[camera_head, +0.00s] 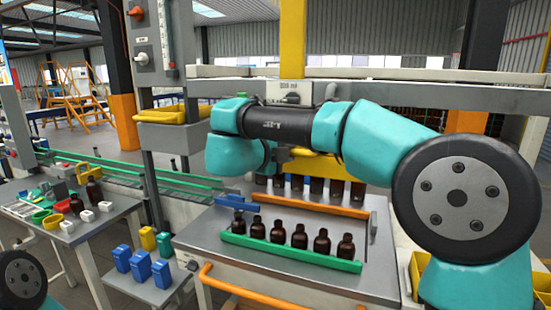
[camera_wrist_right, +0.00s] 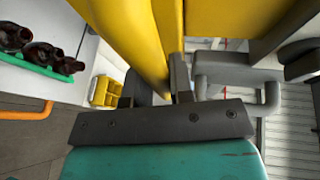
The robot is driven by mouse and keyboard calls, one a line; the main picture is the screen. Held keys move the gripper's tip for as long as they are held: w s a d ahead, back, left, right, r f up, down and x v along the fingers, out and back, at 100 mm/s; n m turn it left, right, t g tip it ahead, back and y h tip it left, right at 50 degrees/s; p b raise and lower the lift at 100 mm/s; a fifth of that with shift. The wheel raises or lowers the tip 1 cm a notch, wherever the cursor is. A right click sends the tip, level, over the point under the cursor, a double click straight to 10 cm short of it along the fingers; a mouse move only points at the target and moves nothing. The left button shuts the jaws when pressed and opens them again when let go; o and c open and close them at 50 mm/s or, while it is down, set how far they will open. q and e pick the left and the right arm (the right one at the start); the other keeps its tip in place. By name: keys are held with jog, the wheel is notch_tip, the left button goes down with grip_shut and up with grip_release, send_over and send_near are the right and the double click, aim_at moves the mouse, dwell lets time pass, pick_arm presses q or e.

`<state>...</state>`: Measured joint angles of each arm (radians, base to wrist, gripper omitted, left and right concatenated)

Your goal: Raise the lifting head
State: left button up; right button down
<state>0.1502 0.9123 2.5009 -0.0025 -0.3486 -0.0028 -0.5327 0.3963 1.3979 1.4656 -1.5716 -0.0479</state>
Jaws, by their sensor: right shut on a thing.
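The yellow lifting head (camera_head: 318,164) shows in the head view behind my right arm, above a row of dark pieces at the back of the grey worktable. My right gripper (camera_wrist_right: 160,88) is shut on a yellow part of it in the right wrist view, where the yellow part (camera_wrist_right: 140,50) fills the upper middle. In the head view my right arm covers part of the head and most of the gripper. My left gripper is out of view.
Several amber bottles (camera_head: 298,235) stand along a green rail (camera_head: 290,253) on the grey worktable (camera_head: 200,238). An orange rail (camera_head: 312,205) lies behind them. A side table at left holds tools, and blue and yellow containers (camera_head: 141,266) stand lower down. A yellow post (camera_head: 293,35) rises behind.

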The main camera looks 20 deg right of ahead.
jog(key=shift+r, duration=0.4)
jog(key=c, duration=1.3)
grip_release()
jog(key=shift+o, duration=1.4)
jog(key=shift+f, duration=0.1)
jog(key=shift+a, duration=0.1)
jog(key=v, duration=1.7)
jog(key=shift+s, duration=0.15)
